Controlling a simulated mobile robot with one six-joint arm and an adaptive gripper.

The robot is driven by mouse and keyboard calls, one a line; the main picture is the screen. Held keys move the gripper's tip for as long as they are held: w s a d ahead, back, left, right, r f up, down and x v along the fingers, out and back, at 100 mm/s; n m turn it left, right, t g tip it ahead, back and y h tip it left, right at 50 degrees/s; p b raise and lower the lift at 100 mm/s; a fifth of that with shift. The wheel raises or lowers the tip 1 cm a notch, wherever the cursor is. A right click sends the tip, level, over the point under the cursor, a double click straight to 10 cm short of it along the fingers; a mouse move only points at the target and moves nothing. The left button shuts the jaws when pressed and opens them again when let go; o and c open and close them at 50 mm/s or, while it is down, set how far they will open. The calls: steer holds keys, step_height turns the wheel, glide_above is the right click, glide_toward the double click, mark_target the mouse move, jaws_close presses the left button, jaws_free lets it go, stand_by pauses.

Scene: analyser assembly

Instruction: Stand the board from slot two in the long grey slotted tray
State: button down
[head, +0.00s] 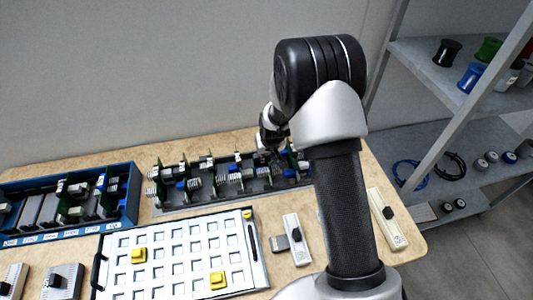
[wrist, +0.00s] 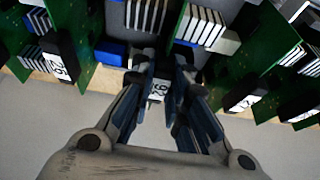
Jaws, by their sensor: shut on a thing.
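The long grey slotted tray (head: 205,206) lies along the back of the table, with several green boards standing in a row in it. My gripper (head: 271,148) points down over its right part. In the wrist view my gripper (wrist: 161,76) is shut on the black handle block of a green board (wrist: 181,20), with a white numbered label (wrist: 158,90) between the fingers. The held board stands roughly upright among its neighbours; its lower edge is hidden, so I cannot tell whether it is seated. Neighbouring boards stand left (wrist: 78,38) and right (wrist: 262,65), apart from the fingers.
A blue rack (head: 133,205) with labelled slots and several modules stands at the left. A shelf (head: 430,75) with spools stands at right.

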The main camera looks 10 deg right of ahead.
steer(key=shift+f, duration=0.1)
steer(key=c, duration=1.5)
jaws_free()
steer(key=shift+o, duration=0.7)
steer(key=shift+r+p, duration=0.95)
steer(key=shift+r, duration=1.1)
step_height(320, 180, up, 7)
steer(key=p, duration=0.4)
steer(key=shift+f, duration=0.15)
